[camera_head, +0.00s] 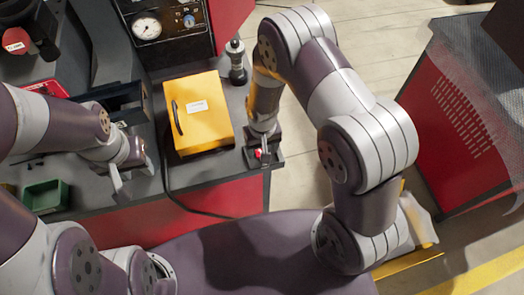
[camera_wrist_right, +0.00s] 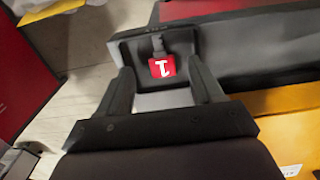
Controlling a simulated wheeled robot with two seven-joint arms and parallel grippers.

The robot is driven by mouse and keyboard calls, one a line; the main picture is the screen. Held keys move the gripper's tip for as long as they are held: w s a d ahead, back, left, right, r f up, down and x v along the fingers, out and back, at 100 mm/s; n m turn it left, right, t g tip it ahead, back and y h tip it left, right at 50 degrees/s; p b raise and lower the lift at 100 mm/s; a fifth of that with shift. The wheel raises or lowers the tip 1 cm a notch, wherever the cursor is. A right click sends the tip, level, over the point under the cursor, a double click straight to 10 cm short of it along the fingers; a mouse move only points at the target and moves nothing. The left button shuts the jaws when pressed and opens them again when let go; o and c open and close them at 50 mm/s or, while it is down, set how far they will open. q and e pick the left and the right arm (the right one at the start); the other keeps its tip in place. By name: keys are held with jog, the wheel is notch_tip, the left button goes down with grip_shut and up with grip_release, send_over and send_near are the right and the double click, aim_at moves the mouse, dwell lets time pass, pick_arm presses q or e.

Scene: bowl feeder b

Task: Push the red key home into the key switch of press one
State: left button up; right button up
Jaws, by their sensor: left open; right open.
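The red key (camera_head: 258,154) is at the key switch (camera_head: 276,158), a dark block on the front right corner of the bench. In the right wrist view the red key (camera_wrist_right: 162,67) carries a white "1" and hangs in front of the dark switch plate (camera_wrist_right: 128,47). My right gripper (camera_wrist_right: 170,82) is open, with one finger on each side of the key and a gap to both. I cannot tell how deep the key sits. My left gripper (camera_head: 133,186) is open and empty over the bench's front edge at the left.
A yellow box (camera_head: 215,135) with a black handle stands left of the switch. A dark cylindrical device (camera_head: 236,62) stands behind it. A green bin (camera_head: 46,196) and a dark open box (camera_head: 118,101) are at the left. A gauge panel (camera_head: 165,22) stands at the back. Floor lies right of the bench.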

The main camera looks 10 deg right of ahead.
jog(key=shift+a+f, duration=0.2)
jog(key=shift+f, duration=0.7)
jog(key=shift+w+d, duration=0.1)
jog(key=shift+f, duration=0.1)
jog(key=shift+c, duration=0.3)
jog(key=c, duration=1.1)
jog(key=shift+o, duration=0.2)
